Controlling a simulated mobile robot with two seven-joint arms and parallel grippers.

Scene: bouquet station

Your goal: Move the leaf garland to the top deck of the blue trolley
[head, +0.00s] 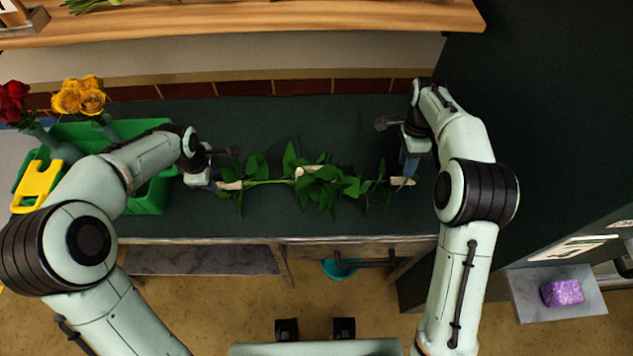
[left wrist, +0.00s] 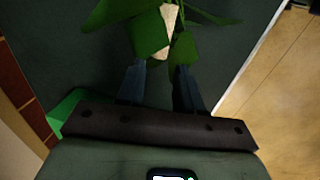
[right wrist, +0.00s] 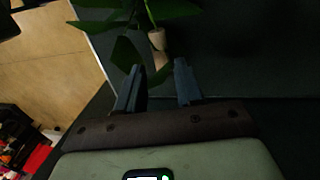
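The leaf garland (head: 325,187) is a long string of green leaves with tan pieces at both ends and the middle. It lies left to right on the dark green worktop (head: 290,120). My left gripper (head: 212,182) is at its left end. In the left wrist view, the fingers (left wrist: 160,85) are apart, with a tan piece and leaves just beyond the tips. My right gripper (head: 409,166) is at its right end. In the right wrist view, the fingers (right wrist: 158,82) are apart and the other tan end lies just beyond them. I cannot make out the blue trolley.
A green crate (head: 150,198) stands left of the garland, near yellow roses (head: 80,96) and red flowers (head: 14,100). A wooden shelf (head: 260,22) runs along the back. A purple block (head: 562,292) rests on a grey surface at lower right. The worktop behind the garland is clear.

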